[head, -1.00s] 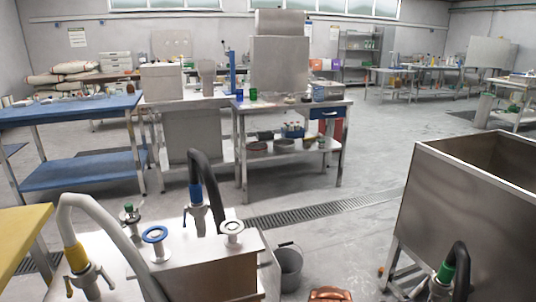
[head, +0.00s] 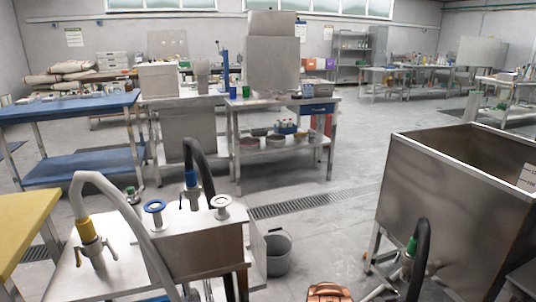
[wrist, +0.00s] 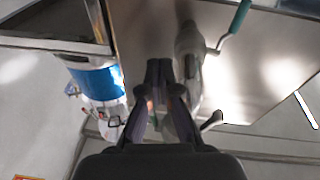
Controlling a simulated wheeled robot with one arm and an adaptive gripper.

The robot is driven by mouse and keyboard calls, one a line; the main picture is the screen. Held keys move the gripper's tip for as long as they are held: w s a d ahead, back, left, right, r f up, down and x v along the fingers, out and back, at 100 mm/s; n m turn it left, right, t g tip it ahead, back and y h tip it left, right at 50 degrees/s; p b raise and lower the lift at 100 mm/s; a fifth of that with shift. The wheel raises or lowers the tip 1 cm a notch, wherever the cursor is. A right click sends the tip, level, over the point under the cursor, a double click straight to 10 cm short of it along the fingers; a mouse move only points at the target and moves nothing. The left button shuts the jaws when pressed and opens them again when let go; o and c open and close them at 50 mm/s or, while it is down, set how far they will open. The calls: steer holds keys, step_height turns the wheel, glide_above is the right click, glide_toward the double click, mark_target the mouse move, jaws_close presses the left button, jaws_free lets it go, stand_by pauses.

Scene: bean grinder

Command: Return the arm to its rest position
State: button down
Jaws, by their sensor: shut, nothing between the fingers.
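My gripper (wrist: 159,72) shows in the wrist view, its two dark fingers brought together at the tips with nothing held. In that view a shiny metal surface (wrist: 265,65) lies beyond the fingers. A grey pipe fitting (wrist: 188,48) with a green handle (wrist: 238,18) is just right of the fingertips. A cylinder with a blue band (wrist: 97,82) is to their left. I cannot tell whether the fingers touch any of these. I cannot make out my gripper in the head view.
A metal bench with a steel box (head: 205,245) and hoses stands at the front left, beside a yellow table (head: 22,225). A grey bucket (head: 278,252) is on the floor. A large steel tank (head: 440,195) stands right. The floor between has free room.

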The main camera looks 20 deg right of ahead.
steer(key=w+a+r+n+t+y+p, duration=0.3)
steer(key=w+a+r, duration=0.4)
steer(key=w, duration=0.6)
steer(key=w+a+r+n+t+y+p, duration=0.1)
steer(key=w+a+r+t+y+p, duration=0.2)
steer(key=w+a+r+t+y, duration=0.65)
steer(key=w+a+r+n+g+y+p, duration=0.1)
steer(key=w+a+r+n+y+p, duration=0.15)
steer(key=a+r, duration=0.85)
steer(key=w+a+r+n+g+y+p, duration=0.1)
steer(key=a+r+n+y+p, duration=0.3)
steer(key=a+r, duration=0.8)
steer(key=s+a+r+n+g+y+p, duration=0.25)
steer(key=s+a+r, duration=0.45)
steer(key=s, duration=0.4)
steer(key=s+a+r+n+g+y+p, duration=0.1)
steer(key=s+a+r+n+g+p, duration=0.15)
steer(key=s+a+r, duration=0.65)
steer(key=s+d+r+g+h+p, duration=0.1)
steer(key=s+p, duration=0.1)
steer(key=s, duration=0.9)
steer(key=s+d+r+n+g+p, duration=0.1)
steer(key=s+d+r+g+p, duration=0.1)
steer(key=s, duration=1)
steer(key=s+d+r+n+g+h+p, duration=0.1)
steer(key=s+r+g+p, duration=0.1)
steer(key=s, duration=0.9)
steer(key=shift+s+d+r+h+p, duration=0.2)
steer(key=shift+s+d+h+p, duration=0.05)
steer(key=shift+s+h+p, duration=0.15)
